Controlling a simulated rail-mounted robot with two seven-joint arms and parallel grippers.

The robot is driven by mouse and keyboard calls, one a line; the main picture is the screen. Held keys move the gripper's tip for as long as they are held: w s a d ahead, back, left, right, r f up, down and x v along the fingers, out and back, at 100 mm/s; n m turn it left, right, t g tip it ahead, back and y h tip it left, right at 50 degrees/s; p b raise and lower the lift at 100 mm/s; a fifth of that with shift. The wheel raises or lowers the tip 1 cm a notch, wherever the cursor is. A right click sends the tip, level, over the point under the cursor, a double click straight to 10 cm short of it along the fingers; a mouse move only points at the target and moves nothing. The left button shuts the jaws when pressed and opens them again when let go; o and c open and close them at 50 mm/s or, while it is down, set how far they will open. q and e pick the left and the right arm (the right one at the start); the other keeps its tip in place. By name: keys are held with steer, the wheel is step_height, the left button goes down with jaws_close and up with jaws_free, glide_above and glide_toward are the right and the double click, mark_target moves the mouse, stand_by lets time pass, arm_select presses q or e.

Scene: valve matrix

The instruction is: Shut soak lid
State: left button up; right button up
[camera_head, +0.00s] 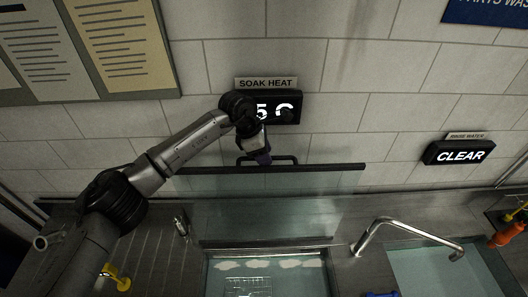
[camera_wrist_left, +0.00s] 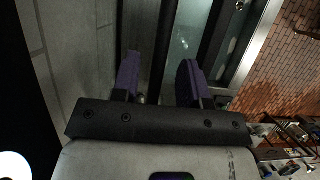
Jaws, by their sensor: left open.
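The soak lid (camera_head: 300,182) is a glass panel with a dark top edge and a dark bar handle. In the head view it stands raised behind the soak tank (camera_head: 212,275), close to the tiled wall. My left gripper (camera_head: 258,158) is at the lid's handle (camera_head: 285,158), near its left part. In the left wrist view my two purple fingers (camera_wrist_left: 158,75) are apart. A dark bar runs between or just beyond them; I cannot tell whether they touch it. The lid's glass (camera_wrist_left: 188,35) shows past the fingers. My right gripper is not in view.
A SOAK HEAT display (camera_head: 285,108) is on the wall right behind my left wrist. A chrome faucet (camera_head: 405,228) arches over the rinse basin (camera_head: 430,270) at right. A wire basket (camera_head: 248,287) is in the soak tank. A CLEAR sign (camera_head: 459,152) hangs at right.

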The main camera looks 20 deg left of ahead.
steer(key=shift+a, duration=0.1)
arm_select(q)
jaws_close()
steer(key=shift+s, duration=0.15)
arm_select(e)
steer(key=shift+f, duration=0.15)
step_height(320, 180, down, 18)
steer(key=b, duration=1.7)
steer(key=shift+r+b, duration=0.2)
steer(key=shift+b, duration=0.2)
arm_select(q)
steer(key=s+d+f+t, duration=0.1)
steer(key=s+d, duration=0.1)
steer(key=s, duration=0.7)
steer(key=s+d+f+t, duration=0.1)
steer(key=s+d+f, duration=0.1)
steer(key=s, duration=0.6)
steer(key=s+d+f+t+y, duration=0.1)
steer(key=s+d, duration=0.3)
steer(key=s, duration=0.5)
steer(key=shift+s+d+f+m+t, duration=0.15)
steer(key=shift+s+f+m+t, duration=0.2)
steer(key=shift+f, duration=0.35)
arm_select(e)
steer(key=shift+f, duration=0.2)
